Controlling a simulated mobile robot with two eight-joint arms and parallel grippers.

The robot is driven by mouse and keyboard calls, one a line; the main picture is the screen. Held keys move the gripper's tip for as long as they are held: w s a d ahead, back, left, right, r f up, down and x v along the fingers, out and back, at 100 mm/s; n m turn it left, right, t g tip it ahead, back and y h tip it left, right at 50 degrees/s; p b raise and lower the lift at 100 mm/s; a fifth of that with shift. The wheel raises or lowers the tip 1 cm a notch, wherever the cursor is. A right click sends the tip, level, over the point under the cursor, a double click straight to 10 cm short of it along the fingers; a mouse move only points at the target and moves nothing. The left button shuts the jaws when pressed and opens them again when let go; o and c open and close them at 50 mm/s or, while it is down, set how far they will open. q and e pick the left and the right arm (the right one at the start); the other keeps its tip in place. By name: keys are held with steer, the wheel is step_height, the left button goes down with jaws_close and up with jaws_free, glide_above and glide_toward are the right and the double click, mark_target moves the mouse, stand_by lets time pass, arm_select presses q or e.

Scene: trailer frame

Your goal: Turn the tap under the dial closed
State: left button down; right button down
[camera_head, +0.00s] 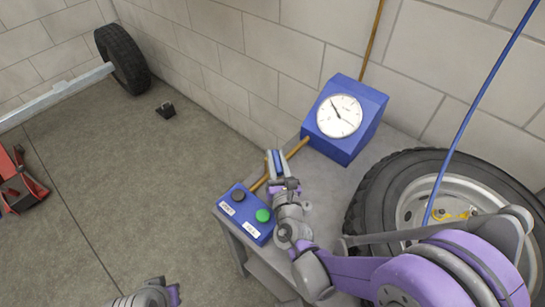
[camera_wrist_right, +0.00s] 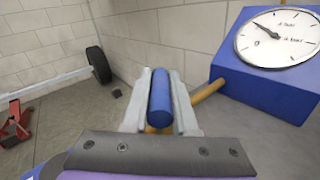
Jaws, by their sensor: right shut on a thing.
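The dial (camera_head: 339,116) is a white round gauge on a blue box, and it also shows in the right wrist view (camera_wrist_right: 279,38). A brass pipe (camera_head: 297,149) runs from the box's lower left, past the tap, toward the button box. The tap's blue handle (camera_wrist_right: 160,98) lies lengthwise between the two pale fingers of my right gripper (camera_wrist_right: 160,92). In the head view, my right gripper (camera_head: 276,164) is shut on this handle, above the pipe. The tap's body is mostly hidden by the gripper. My left gripper's fingers do not show.
A blue button box (camera_head: 247,213) with a black and a green button sits on the grey stand's left edge. A large tyre (camera_head: 385,190) is at the right, with a blue hose (camera_head: 478,105). The block wall is close behind. Open floor (camera_head: 120,190) lies left.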

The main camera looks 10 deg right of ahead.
stand_by(0.4)
steer(key=c, duration=0.7)
jaws_free()
steer(key=s, duration=1)
steer(key=shift+s+a, duration=0.25)
steer(key=shift+s, duration=0.15)
